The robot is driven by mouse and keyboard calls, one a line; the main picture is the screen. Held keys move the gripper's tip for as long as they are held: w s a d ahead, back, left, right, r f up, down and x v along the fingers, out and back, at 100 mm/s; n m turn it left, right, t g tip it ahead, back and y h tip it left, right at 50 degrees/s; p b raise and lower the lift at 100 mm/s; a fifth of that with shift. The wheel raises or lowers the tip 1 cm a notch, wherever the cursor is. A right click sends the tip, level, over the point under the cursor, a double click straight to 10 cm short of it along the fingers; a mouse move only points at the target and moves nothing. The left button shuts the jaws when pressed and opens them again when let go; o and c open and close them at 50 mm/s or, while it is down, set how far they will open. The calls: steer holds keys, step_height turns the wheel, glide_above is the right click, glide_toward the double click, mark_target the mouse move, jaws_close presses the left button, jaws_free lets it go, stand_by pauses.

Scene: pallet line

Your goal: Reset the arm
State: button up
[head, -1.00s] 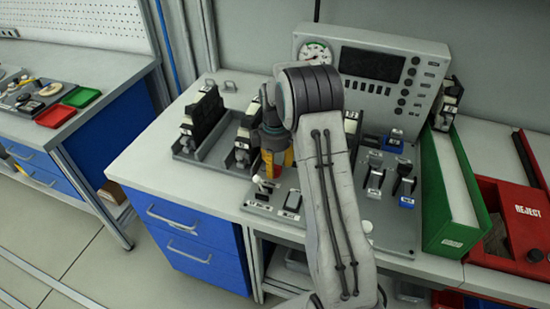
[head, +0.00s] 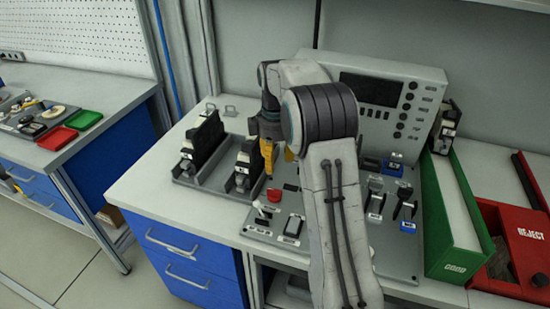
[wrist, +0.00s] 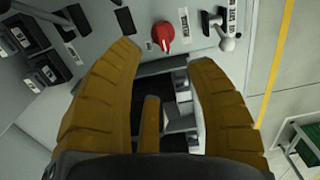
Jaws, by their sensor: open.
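My gripper (head: 279,150) is above the grey control panel (head: 330,239) on the workbench. Its yellow fingers also show in the wrist view (wrist: 170,85), spread apart with nothing held between them. A red knob (head: 273,195) sits on the panel below my gripper, apart from it. The knob also shows in the wrist view (wrist: 163,34), beyond the fingertips. My arm is bent, and its elbow hides part of the upright grey console (head: 430,85) at the back.
A green GOOD bin (head: 456,262) and a red REJECT bin (head: 531,250) stand at the right. A grey fixture tray (head: 197,182) with dark parts lies left of my gripper. A second bench (head: 100,95) stands at far left.

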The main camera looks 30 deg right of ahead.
steer(key=shift+r, duration=0.1)
stand_by(0.6)
steer(key=f+m, duration=0.1)
steer(key=m, duration=0.1)
steer(key=s+f+m, duration=0.1)
steer(key=f+m, duration=0.1)
steer(key=m, duration=0.1)
steer(key=s+f+m, duration=0.1)
steer(key=f+m, duration=0.1)
steer(key=shift+s+a+m, duration=0.1)
steer(key=shift+a+m, duration=0.2)
steer(key=s+m, duration=0.1)
steer(key=s, duration=0.1)
steer(key=s+a+m, duration=0.1)
steer(key=s, duration=0.2)
steer(key=s+a+f+g, duration=0.1)
steer(key=s, duration=0.1)
steer(key=shift+s+m, duration=0.15)
steer(key=shift+m, duration=0.25)
steer(key=s+a+r+t, duration=0.2)
steer(key=s+a+r, duration=0.2)
steer(key=s, duration=0.5)
steer(key=s+a+r+n+t, duration=0.1)
steer(key=s+a+r, duration=0.3)
steer(key=s, duration=0.6)
step_height(320, 180, up, 3)
steer(key=shift+f+t, duration=0.1)
steer(key=shift+t, duration=0.7)
